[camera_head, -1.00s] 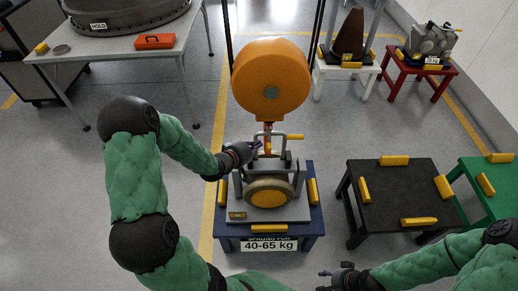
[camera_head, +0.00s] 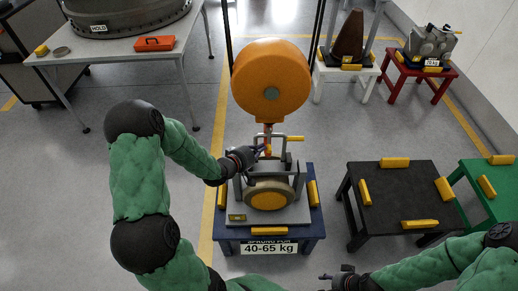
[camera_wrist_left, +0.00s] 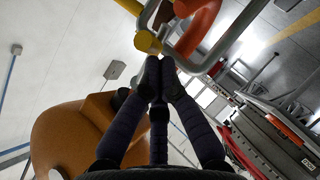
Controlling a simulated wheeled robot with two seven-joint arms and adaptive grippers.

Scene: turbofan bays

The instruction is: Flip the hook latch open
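The red-orange hook (camera_head: 268,143) hangs below the orange hoist drum (camera_head: 270,80), over the load with a grey frame. In the left wrist view the hook (camera_wrist_left: 200,28) is a curved red-orange piece beside a grey bar (camera_wrist_left: 228,50). A yellow round-ended piece (camera_wrist_left: 148,42) lies just beyond the fingertips; I cannot tell whether they touch it. My left gripper (camera_head: 259,149) is at the left side of the hook. In its wrist view my left gripper (camera_wrist_left: 161,66) has its dark fingertips together, with nothing visible between them. My right gripper (camera_head: 325,283) is low, right of the load stand, its opening unclear.
The load sits on a blue stand (camera_head: 230,232) labelled 40-65 kg, with yellow blocks around it. A black table (camera_head: 400,190) and a green table (camera_head: 500,212) stand at right. A white stand and red stool are behind. Floor is free left of the stand.

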